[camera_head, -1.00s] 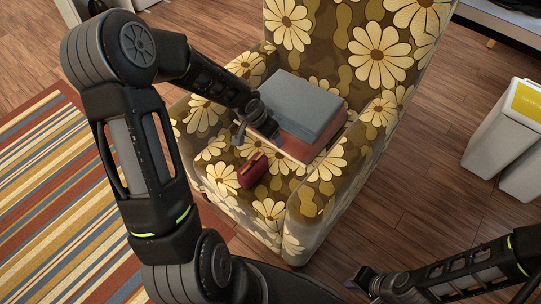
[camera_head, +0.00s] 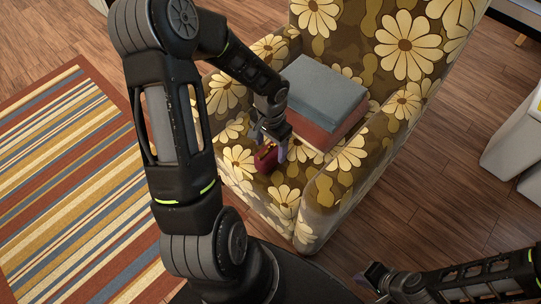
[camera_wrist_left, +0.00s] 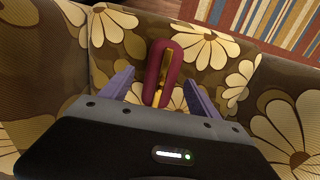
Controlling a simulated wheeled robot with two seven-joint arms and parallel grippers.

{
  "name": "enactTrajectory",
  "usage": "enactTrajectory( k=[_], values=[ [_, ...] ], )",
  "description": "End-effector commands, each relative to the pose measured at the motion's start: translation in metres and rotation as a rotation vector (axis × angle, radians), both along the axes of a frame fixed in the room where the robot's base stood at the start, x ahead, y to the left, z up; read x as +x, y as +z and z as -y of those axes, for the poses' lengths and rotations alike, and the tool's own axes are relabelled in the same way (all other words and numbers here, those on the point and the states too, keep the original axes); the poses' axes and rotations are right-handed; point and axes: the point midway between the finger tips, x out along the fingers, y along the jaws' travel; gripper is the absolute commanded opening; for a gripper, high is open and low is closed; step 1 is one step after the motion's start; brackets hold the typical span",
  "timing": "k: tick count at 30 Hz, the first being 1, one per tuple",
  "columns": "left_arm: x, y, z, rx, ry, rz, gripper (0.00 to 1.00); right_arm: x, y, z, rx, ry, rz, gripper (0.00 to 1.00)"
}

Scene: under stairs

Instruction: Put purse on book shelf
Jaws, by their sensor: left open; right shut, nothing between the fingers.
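A small dark red purse (camera_head: 265,158) with a gold-yellow clasp sits on the seat of a flowered armchair (camera_head: 325,215). My left gripper (camera_head: 270,152) is open and above the purse, with its fingers on either side of it. In the left wrist view, the purse (camera_wrist_left: 162,72) stands between the two purple-grey fingers of my left gripper (camera_wrist_left: 160,88), with gaps visible on both sides. My right gripper (camera_head: 368,280) is shut and empty at the bottom right, away from the chair. No book shelf is recognisable.
The chair's arms and backrest surround the seat. A striped rug (camera_head: 70,190) lies at left, white bins (camera_head: 515,140) stand at right.

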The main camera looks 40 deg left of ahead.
Motion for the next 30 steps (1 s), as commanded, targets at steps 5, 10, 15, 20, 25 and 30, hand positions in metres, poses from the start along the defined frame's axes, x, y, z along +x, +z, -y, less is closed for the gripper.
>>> enactTrajectory(
  k=[5, 10, 15, 20, 25, 30],
  values=[
    [0.000, -0.002, 0.000, 0.001, 0.001, 0.001, 0.71, 0.000, 0.000, 0.000, 0.000, 0.000, 0.000, 0.00],
    [0.000, -0.004, 0.000, 0.000, 0.001, 0.001, 0.71, 0.000, -0.001, 0.000, 0.000, 0.000, 0.000, 0.00],
    [0.000, -0.024, 0.000, -0.002, 0.000, -0.001, 0.71, 0.000, -0.008, 0.000, 0.000, -0.001, 0.000, 0.00],
    [0.000, -0.048, -0.001, -0.001, 0.001, -0.001, 0.71, 0.000, -0.015, 0.000, 0.000, -0.001, 0.000, 0.00],
    [0.001, -0.054, -0.001, 0.000, 0.000, 0.001, 0.71, 0.000, -0.016, 0.000, 0.000, -0.002, -0.001, 0.00],
    [0.001, -0.054, -0.001, 0.001, 0.001, 0.001, 0.71, 0.000, -0.015, 0.000, 0.000, -0.001, 0.000, 0.00]
  ],
)
